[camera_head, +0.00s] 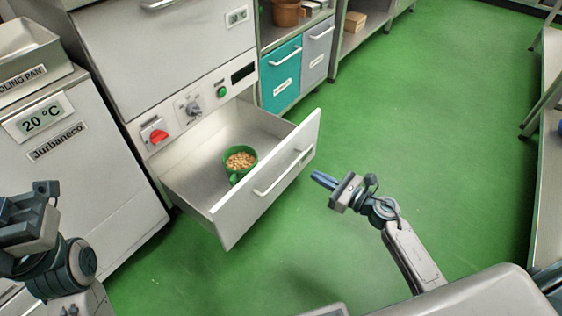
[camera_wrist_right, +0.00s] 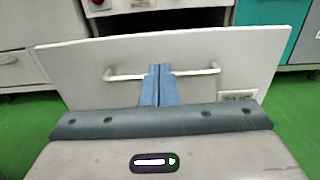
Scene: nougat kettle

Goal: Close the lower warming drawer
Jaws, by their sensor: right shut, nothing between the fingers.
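The lower warming drawer (camera_head: 262,187) is pulled out of the white cabinet in the head view. A green cup of nuts (camera_head: 239,161) stands inside it. The drawer front has a bar handle (camera_head: 284,173). In the right wrist view the drawer front (camera_wrist_right: 220,55) fills the middle, with its handle (camera_wrist_right: 125,77) partly hidden behind my fingers. My right gripper (camera_head: 322,179) is shut and empty, pointing at the drawer front and apart from it in the head view. My left gripper (camera_head: 28,208) is at the left edge; its fingertips are not clear.
Above the drawer is a control panel with a red switch (camera_head: 157,136) and a green button (camera_head: 222,92). A teal drawer unit (camera_head: 281,75) stands to the right. A cabinet with a 20 °C display (camera_head: 40,116) is at left. Green floor (camera_head: 420,110) is clear at right.

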